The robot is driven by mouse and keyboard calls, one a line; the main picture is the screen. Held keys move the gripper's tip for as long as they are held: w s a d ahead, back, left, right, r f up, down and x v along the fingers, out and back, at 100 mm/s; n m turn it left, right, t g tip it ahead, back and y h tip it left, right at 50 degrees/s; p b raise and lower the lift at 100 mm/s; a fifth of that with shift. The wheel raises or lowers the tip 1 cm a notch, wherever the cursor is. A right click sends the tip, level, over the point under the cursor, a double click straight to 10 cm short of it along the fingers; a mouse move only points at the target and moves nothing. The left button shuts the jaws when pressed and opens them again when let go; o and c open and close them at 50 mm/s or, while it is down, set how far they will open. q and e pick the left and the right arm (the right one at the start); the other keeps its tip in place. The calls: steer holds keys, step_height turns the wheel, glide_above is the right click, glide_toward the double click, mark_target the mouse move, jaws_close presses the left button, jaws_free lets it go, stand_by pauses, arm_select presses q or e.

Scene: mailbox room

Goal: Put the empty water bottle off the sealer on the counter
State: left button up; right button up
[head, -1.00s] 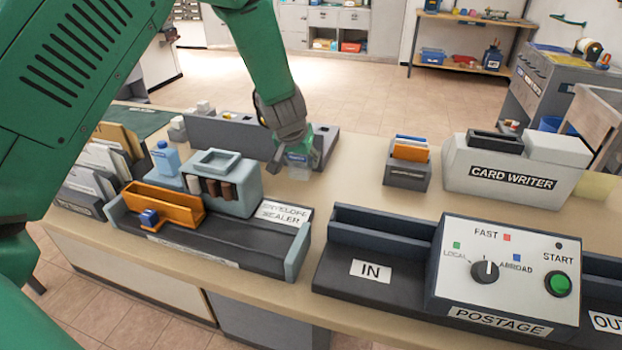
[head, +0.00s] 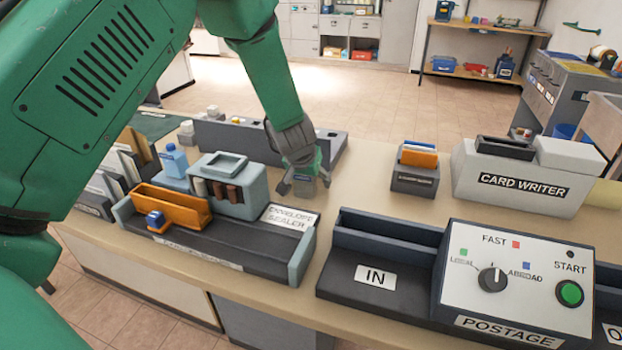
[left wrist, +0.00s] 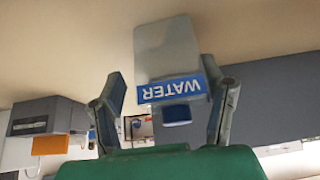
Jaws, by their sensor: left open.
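A clear greyish bottle (left wrist: 165,48) with a blue WATER label and blue cap is between the fingers of my left gripper (left wrist: 165,105) in the left wrist view. In the head view my left gripper (head: 305,184) is low over the counter, right of the envelope sealer (head: 290,216), fingers spread around the bottle (head: 307,187). The bottle appears to stand on the counter (head: 355,180); its base is partly hidden. Another, light-blue bottle (head: 174,160) with a blue cap stands at the left of the sealer's grey-blue housing (head: 240,187). My right gripper is out of view.
A long grey rack (head: 220,137) lies behind the sealer. An orange tray (head: 172,207) sits on the sealer. A card holder (head: 414,180), the card writer (head: 520,183) and the postage machine (head: 520,265) stand to the right. Counter between gripper and card holder is clear.

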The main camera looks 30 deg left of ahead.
arm_select(q)
steer(key=a+p+v, duration=0.1)
steer(key=v, duration=1)
steer(key=shift+s+a+r+p, duration=0.2)
steer(key=shift+s+r+p, duration=0.05)
steer(key=shift+p, duration=0.05)
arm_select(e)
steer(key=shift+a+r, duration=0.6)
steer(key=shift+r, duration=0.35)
